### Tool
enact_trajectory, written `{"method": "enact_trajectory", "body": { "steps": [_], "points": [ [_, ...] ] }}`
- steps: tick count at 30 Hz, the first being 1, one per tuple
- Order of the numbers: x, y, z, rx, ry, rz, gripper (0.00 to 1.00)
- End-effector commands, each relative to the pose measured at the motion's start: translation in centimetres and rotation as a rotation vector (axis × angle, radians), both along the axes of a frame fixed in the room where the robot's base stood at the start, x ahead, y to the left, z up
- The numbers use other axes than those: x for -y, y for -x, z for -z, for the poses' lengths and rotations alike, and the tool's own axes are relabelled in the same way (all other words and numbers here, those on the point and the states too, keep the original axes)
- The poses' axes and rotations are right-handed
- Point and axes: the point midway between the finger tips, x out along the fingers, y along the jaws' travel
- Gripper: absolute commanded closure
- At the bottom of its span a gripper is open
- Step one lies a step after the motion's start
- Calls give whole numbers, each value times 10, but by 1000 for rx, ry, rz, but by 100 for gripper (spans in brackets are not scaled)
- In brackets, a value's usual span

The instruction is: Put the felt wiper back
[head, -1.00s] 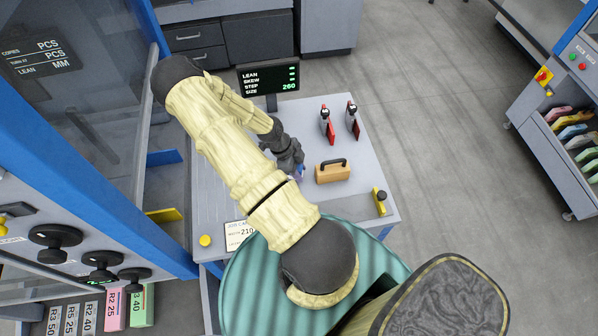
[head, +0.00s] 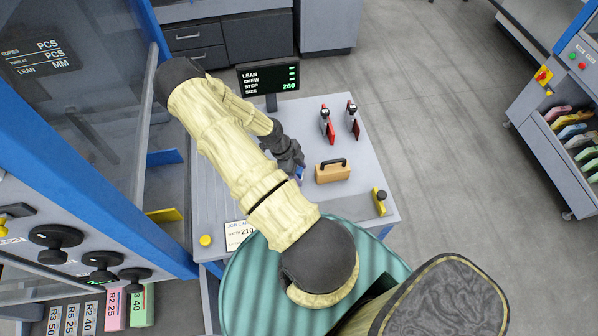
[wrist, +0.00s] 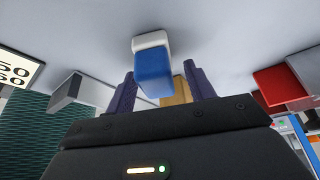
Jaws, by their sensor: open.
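The felt wiper, a blue block with a white felt base, stands on the grey table. It shows in the wrist view (wrist: 152,68), base against the tabletop in this inverted-looking picture. In the head view only a small blue part (head: 300,174) shows beside my gripper (head: 296,166); the hand hides the rest. My gripper's dark purple fingers (wrist: 161,88) are open, one on each side of the wiper in the wrist view. I cannot tell whether they touch it. No separate resting place for the wiper can be made out.
A wooden block with a black handle (head: 333,173) stands close to the right of my gripper. Two red-bladed tools (head: 328,127) stand behind it. A yellow-topped device (head: 380,203) is at the right edge, and a display (head: 268,78) at the back. The tabletop's front middle is clear.

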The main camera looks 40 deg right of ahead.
Motion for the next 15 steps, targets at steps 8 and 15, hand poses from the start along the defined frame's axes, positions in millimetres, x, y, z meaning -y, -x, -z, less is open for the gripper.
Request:
{"method": "enact_trajectory", "body": {
  "steps": [8, 15],
  "points": [
    [-12, -17, -40, 3, 1, -7, 46],
    [-22, -32, -83, 3, 1, -4, 46]
  ]
}}
